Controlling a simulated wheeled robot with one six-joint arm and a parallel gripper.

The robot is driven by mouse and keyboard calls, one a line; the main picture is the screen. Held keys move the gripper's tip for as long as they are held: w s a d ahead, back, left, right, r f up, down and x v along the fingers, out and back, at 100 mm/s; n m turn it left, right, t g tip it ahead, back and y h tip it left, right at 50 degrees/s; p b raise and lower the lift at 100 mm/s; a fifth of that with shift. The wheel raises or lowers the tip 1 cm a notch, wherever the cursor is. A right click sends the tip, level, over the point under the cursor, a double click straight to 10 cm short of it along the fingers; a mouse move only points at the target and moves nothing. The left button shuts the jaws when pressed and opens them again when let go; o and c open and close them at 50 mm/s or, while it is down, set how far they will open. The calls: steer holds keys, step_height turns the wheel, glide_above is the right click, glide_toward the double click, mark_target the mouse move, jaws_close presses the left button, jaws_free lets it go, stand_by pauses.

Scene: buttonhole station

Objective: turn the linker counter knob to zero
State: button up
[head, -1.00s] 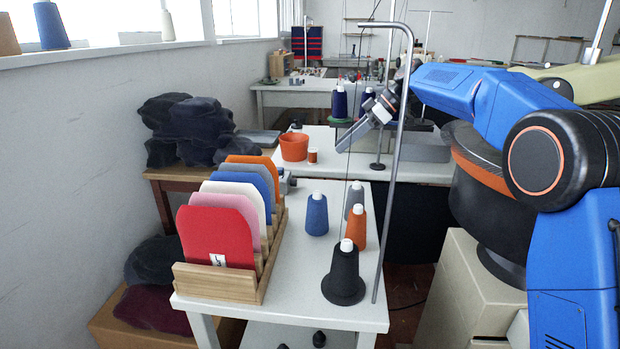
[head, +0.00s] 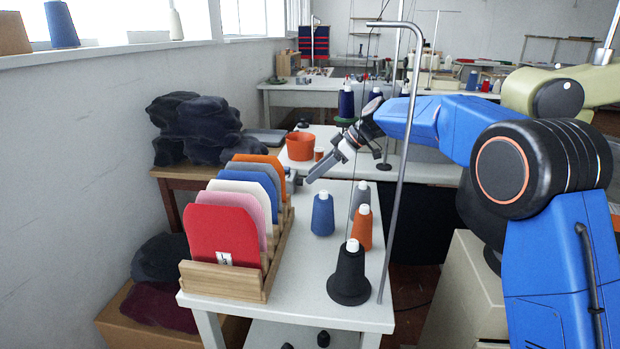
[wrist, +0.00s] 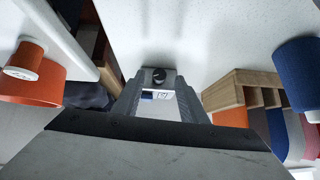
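The linker counter (wrist: 168,86) shows in the wrist view as a small grey box on the white table. Its dark round knob (wrist: 159,75) faces me, and a small window with digits too small to read sits beside it. My gripper (wrist: 160,84) is open, with one finger on each side of the counter in this view. I cannot tell whether the fingers touch it. In the head view, my gripper (head: 310,179) slants down just right of the counter (head: 293,177), which is partly hidden behind the orange panel.
A wooden rack (head: 223,281) of coloured panels stands along the table's left side, close to the counter. Several thread cones, including a black one (head: 349,275), stand to the right near a metal pole (head: 397,190). An orange pot (head: 300,147) is behind.

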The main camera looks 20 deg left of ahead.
mark_target(300, 182)
steer(key=shift+x, duration=1.35)
jaws_close()
steer(key=shift+w, duration=0.1)
steer(key=shift+w+f+m+g, duration=0.15)
steer(key=shift+m+g, duration=0.25)
steer(key=shift+g, duration=0.3)
steer(key=shift+w+a+m+g+h, duration=0.15)
steer(key=shift+m+g+h, duration=0.15)
steer(key=shift+m+g, duration=0.55)
steer(key=shift+n+g, duration=0.25)
